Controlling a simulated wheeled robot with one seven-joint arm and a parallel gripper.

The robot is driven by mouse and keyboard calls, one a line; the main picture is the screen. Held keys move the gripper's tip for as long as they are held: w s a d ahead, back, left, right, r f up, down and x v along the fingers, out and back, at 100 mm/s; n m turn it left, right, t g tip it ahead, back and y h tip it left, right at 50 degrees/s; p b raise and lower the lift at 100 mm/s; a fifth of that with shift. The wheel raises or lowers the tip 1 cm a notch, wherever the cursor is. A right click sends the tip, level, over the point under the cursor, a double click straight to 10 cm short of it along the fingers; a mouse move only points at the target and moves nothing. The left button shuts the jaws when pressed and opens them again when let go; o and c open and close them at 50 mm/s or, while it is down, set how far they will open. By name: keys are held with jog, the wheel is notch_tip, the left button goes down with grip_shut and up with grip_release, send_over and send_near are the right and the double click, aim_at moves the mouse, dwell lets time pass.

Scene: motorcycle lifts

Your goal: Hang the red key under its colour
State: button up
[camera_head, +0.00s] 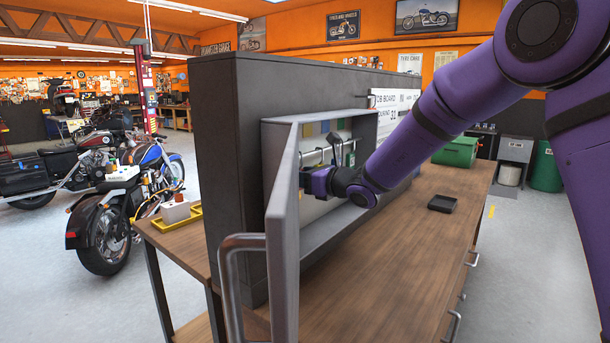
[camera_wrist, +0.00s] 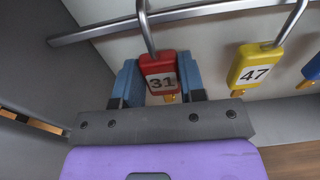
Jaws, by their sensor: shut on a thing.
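The red key (camera_wrist: 158,66), a red tag marked 31, shows in the wrist view between the blue fingers of my gripper (camera_wrist: 160,88). The fingers are shut on its sides. A grey metal hook runs up from its top, across the rail (camera_wrist: 105,30); I cannot tell whether the rail bears it. In the head view my gripper (camera_head: 335,182) is inside the open grey key cabinet (camera_head: 362,130), and the red key cannot be made out. Coloured patches (camera_head: 324,127), among them blue and yellow, line the cabinet's upper back.
A yellow tag marked 47 (camera_wrist: 256,66) hangs right of the red key, with a blue tag (camera_wrist: 312,68) at the picture's edge. The open cabinet door (camera_head: 284,235) stands close left of my gripper. A black tray (camera_head: 443,203) lies on the wooden bench (camera_head: 400,260).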

jog(key=shift+f, duration=0.1)
jog(key=o, duration=1)
jog(key=shift+c, duration=0.2)
jog(key=f+v, duration=0.1)
jog(key=v, duration=1)
jog(key=s+d+r+n+g+h, duration=0.1)
jog(key=s+d+r+n+g, duration=0.2)
jog(key=s+n, duration=0.55)
jog(key=s+d+r+n+g+h, duration=0.1)
jog(key=s+r+n+g, duration=0.4)
jog(key=s, duration=0.6)
jog(key=s+d+f+n+t+h, duration=0.1)
jog(key=s+d+f+n+h, duration=0.1)
jog(key=s+d+n+h, duration=0.3)
jog(key=s+d+f+n+t+h, duration=0.1)
jog(key=s+d+n+h, duration=0.5)
jog(key=s+d, duration=0.6)
jog(key=shift+s+d+f+n, duration=0.3)
jog(key=shift+d+f+n, duration=0.35)
jog(key=shift+d, duration=0.1)
